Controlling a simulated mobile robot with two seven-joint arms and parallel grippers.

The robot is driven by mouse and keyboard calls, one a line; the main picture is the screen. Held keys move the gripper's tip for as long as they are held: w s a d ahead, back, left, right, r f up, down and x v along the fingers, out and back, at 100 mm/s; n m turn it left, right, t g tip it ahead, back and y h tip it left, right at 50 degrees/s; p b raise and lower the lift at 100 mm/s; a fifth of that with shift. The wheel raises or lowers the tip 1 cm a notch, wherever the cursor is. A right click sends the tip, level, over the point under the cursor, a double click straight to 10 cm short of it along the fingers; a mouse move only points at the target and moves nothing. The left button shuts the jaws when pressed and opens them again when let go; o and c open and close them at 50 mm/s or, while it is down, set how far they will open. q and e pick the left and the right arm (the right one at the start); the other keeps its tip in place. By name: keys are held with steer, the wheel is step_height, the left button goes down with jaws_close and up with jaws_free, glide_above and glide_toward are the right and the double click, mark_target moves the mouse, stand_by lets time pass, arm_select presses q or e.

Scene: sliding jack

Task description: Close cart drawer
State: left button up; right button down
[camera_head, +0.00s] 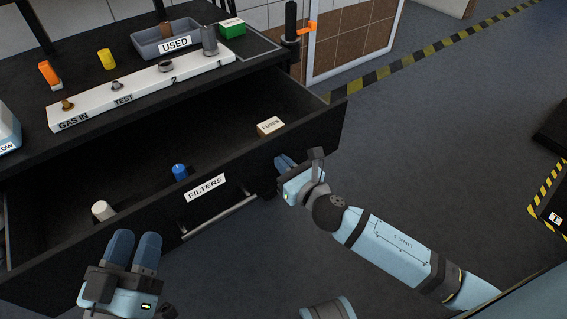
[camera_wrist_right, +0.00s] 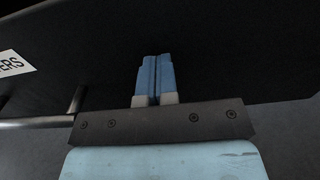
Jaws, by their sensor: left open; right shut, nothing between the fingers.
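The black cart drawer (camera_head: 318,142) stands open, pulled out from under the cart top. Its front bears a FILTERS label (camera_head: 205,187) and a metal bar handle (camera_head: 220,214). My right gripper (camera_head: 282,160) is shut and empty at the drawer front, right of the handle. In the right wrist view its blue fingers (camera_wrist_right: 155,75) are together and point at the black front (camera_wrist_right: 220,50); I cannot tell whether they touch it. My left gripper (camera_head: 136,246) is open and empty, in front of the drawer's left part.
Inside the drawer are a FUSES box (camera_head: 270,126), a blue cylinder (camera_head: 180,172) and a white cylinder (camera_head: 103,210). On the cart top are a white labelled manifold (camera_head: 140,88), a grey USED tray (camera_head: 150,49) and a green box (camera_head: 231,28).

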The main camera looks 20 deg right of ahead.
mark_target(273, 152)
steer(key=x, duration=0.2)
steer(key=p+x, duration=0.1)
steer(key=x, duration=0.1)
steer(key=shift+w+r, duration=0.2)
steer(key=shift+r, duration=0.05)
steer(key=p+x, duration=0.1)
steer(key=x, duration=0.3)
steer(key=shift+w+a+f, duration=0.1)
steer(key=shift+w, duration=0.05)
steer(key=x, duration=0.8)
steer(key=shift+w+a+f, duration=0.1)
steer(key=shift+w+f, duration=0.05)
steer(key=shift+w, duration=0.25)
steer(key=x, duration=0.3)
steer(key=shift+w+a+f, duration=0.1)
steer(key=shift+w+f, duration=0.05)
steer(key=shift+w, duration=0.05)
steer(key=b+x, duration=0.1)
steer(key=x, duration=0.2)
steer(key=shift+w, duration=0.3)
steer(key=shift+w+r, duration=0.1)
steer(key=shift+r, duration=0.15)
arm_select(q)
steer(key=shift+s+d+r+t, duration=0.1)
steer(key=shift+s+r+t, duration=0.2)
steer(key=shift+r, duration=0.45)
arm_select(e)
steer(key=shift+r, duration=0.15)
